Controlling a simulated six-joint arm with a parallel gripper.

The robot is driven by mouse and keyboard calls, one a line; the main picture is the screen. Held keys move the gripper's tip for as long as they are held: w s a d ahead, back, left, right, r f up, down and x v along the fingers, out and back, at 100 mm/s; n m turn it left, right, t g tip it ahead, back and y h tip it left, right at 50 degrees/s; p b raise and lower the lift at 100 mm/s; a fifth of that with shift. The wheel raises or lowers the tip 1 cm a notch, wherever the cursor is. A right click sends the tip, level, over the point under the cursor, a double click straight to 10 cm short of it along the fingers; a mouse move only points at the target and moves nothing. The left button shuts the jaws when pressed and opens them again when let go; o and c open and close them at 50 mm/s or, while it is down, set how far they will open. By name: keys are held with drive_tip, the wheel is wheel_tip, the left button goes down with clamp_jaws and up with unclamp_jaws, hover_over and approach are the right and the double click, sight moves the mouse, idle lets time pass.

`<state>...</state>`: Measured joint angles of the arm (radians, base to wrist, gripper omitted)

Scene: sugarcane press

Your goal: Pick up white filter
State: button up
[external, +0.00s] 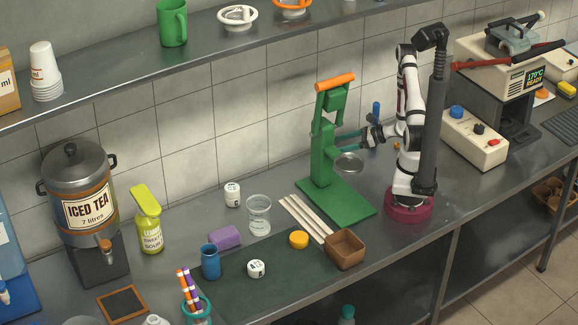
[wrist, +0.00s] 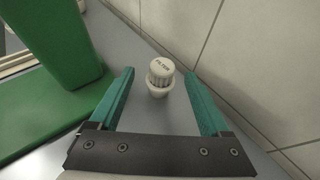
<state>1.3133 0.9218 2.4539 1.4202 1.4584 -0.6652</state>
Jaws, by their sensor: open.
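The white filter (wrist: 160,72) stands on the grey counter in the wrist view, with dark lettering on its upper part and a wider, pale lower part. My gripper (wrist: 158,82) is open, its teal fingers to either side of the filter in this view. I cannot tell how far the filter is beyond or below the fingertips. In the external view my gripper (external: 350,142) is behind the green press (external: 322,150), partly hidden by it. I cannot make out the filter for certain in that view.
The press's green column (wrist: 60,45) stands close on the left in the wrist view, and the tiled wall (wrist: 255,60) is close on the right. A glass (external: 259,215), pale sticks (external: 303,217) and a brown box (external: 345,250) stand near the press.

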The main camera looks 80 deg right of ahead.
drive_tip(key=x, duration=0.8)
drive_tip(key=shift+d+f, duration=0.1)
drive_tip(key=shift+f, duration=0.25)
clamp_jaws()
drive_tip(key=shift+r, duration=0.15)
